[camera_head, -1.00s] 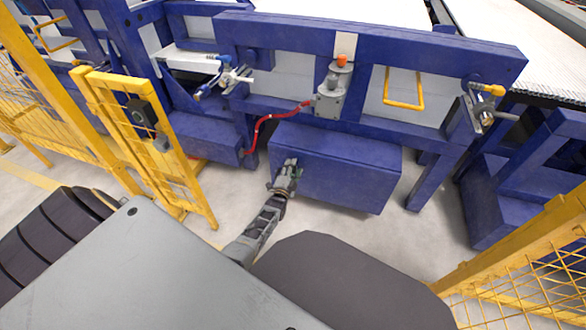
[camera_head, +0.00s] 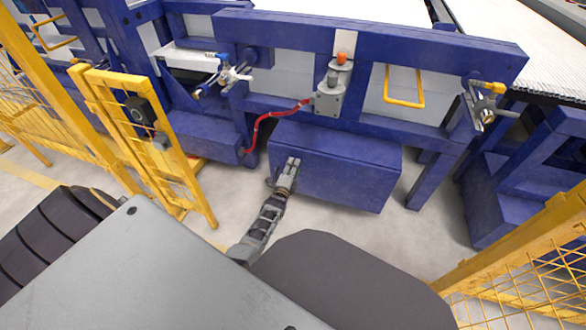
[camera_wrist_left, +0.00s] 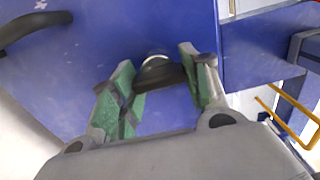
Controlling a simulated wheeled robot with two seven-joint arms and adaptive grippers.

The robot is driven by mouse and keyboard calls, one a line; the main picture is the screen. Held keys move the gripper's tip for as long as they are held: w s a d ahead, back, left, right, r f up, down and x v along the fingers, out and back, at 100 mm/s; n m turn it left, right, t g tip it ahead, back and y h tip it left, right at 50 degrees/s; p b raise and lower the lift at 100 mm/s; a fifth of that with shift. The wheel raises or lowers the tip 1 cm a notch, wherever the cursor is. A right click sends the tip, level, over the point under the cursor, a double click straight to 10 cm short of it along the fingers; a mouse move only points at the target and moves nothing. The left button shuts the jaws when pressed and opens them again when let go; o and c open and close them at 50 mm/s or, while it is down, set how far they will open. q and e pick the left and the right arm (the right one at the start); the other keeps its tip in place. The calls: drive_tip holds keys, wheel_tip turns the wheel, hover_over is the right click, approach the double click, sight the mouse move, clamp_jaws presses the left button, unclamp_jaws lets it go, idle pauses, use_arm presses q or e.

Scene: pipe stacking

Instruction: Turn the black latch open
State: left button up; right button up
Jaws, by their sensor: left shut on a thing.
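My left gripper (camera_head: 292,162) reaches the upper left front of a blue box (camera_head: 345,178) under the machine frame. In the left wrist view its green-padded fingers (camera_wrist_left: 157,62) stand on both sides of the black latch (camera_wrist_left: 162,78), which has a round silver base on the blue face. The gripper is shut on this latch. In the head view the latch is too small or hidden by the gripper. My right gripper is in neither view.
A curved black handle (camera_wrist_left: 35,27) shows beside the latch on the blue face. A red hose (camera_head: 265,122) hangs above the box. Yellow fences stand at left (camera_head: 150,150) and right (camera_head: 530,245). Grey floor (camera_head: 400,240) is open in front.

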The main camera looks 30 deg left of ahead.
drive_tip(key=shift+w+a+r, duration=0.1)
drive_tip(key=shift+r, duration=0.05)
use_arm(q)
drive_tip(key=o, duration=1)
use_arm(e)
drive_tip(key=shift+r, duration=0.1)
use_arm(q)
drive_tip(key=shift+r, duration=0.1)
drive_tip(key=shift+r, duration=0.1)
